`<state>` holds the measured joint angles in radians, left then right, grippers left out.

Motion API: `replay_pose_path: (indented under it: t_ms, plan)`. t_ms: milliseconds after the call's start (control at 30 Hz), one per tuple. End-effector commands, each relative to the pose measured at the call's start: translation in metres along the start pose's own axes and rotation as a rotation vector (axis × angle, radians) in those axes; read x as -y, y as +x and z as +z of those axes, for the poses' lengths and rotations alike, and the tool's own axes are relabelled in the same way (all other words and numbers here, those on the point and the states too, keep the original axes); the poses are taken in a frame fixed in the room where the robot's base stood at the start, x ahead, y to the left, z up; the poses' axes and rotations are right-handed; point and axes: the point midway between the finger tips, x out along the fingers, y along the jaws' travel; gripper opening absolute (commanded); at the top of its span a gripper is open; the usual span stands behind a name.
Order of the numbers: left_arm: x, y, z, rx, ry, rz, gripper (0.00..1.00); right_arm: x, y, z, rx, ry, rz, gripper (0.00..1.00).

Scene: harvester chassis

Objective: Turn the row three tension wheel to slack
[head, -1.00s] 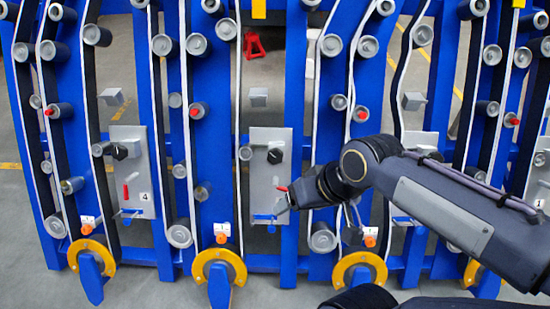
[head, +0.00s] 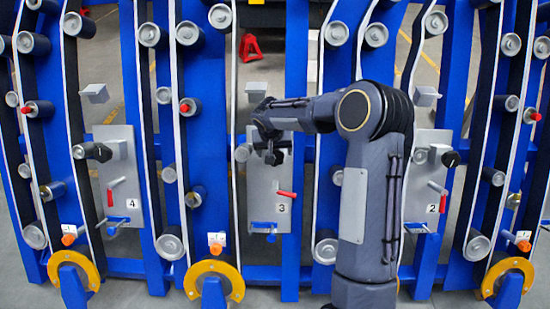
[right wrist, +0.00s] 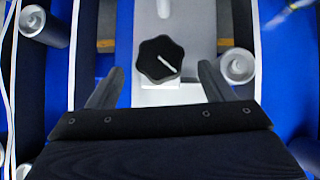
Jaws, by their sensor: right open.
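The row three panel (head: 257,195) is a grey plate labelled 3, with a red lever (head: 287,194) pointing right. In the right wrist view its tension wheel (right wrist: 160,58) is a black lobed knob with a white pointer line slanting down to the right. My right gripper (head: 270,150) is in front of the wheel in the head view and largely hides it. In the right wrist view the open gripper (right wrist: 160,72) has one finger on each side of the wheel, with gaps between. Contact does not show. My left gripper is not in view.
Panel 4 (head: 122,165) at left and panel 2 (head: 425,170) at right carry similar black knobs and red levers. Blue uprights, white belts and grey rollers (right wrist: 237,66) flank the row three panel. A grey block (head: 255,88) juts out above it.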

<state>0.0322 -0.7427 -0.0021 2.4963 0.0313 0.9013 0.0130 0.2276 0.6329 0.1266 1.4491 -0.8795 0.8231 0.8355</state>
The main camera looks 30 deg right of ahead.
Motion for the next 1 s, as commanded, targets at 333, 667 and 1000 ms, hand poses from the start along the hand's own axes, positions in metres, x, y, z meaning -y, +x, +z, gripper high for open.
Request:
replay_pose_path:
  t_ms: [333,667,1000]
  plan:
    - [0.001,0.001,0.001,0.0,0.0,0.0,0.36,0.0,0.046,0.001,0.002,-0.001,-0.001,0.75]
    - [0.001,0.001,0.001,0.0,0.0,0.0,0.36,0.0,0.05,0.001,0.001,-0.001,-0.001,0.75]
    - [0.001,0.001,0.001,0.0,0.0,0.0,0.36,0.0,0.05,0.001,0.001,-0.001,-0.001,0.3]
